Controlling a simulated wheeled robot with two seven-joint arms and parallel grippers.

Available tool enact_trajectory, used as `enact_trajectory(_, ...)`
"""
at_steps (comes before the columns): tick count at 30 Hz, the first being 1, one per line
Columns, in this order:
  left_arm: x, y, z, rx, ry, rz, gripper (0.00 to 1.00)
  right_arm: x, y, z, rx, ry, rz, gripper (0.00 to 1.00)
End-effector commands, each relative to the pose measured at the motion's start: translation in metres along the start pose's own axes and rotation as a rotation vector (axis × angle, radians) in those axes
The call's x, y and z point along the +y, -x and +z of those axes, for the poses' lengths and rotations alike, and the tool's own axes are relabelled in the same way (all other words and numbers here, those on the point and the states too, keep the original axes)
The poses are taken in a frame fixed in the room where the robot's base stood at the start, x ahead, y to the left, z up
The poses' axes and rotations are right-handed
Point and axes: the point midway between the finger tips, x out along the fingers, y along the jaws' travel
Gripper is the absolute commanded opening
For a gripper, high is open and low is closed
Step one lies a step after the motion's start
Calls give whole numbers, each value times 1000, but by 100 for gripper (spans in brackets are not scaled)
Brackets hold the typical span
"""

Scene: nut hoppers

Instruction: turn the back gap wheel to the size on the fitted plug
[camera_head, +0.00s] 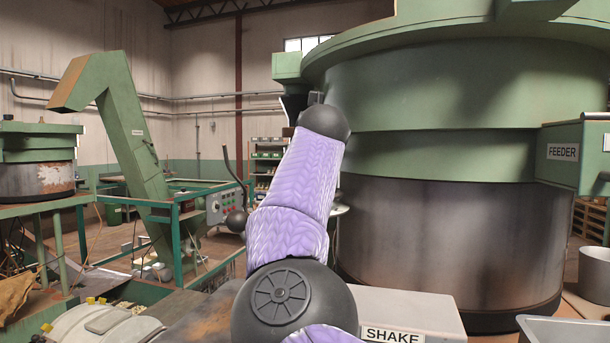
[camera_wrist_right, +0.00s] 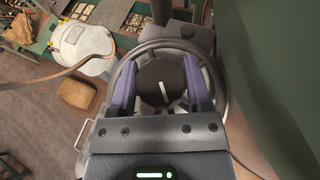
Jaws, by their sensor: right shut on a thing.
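In the right wrist view, the two purple fingers of my right gripper (camera_wrist_right: 161,92) stand on either side of a dark round knob, the gap wheel (camera_wrist_right: 150,84), and are shut on it. The wheel has a short white mark on its face, tilted slightly from upright. A dark ring surrounds the wheel and the fingers. I cannot read any size numbers. Which gap wheel this is cannot be told from this view alone. In the head view my purple-sleeved arm fills the middle, and its gripper is hidden. I cannot make out the fitted plug. My left gripper is not in view.
A large green and dark drum (camera_head: 440,210) stands close on the right, with a FEEDER box (camera_head: 560,170). A SHAKE box (camera_head: 430,312) sits at the bottom. A green conveyor (camera_head: 125,120) stands left.

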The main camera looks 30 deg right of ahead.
Motion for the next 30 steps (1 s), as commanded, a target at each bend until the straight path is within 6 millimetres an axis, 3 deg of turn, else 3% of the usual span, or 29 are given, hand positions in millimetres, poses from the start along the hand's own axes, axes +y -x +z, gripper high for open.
enact_trajectory(6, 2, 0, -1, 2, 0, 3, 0, 0, 0, 1, -1, -1, -1, 4)
enact_trajectory(7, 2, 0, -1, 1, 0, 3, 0, 0, 0, 1, -1, 0, -1, 69)
enact_trajectory(11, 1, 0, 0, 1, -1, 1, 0, 0, 0, 0, -1, -1, -1, 96)
enact_trajectory(21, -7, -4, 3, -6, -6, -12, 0, 0, 6, -1, -3, -1, -3, 98)
enact_trajectory(30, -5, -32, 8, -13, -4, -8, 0, 0, 76, -3, -3, -2, -1, 98)
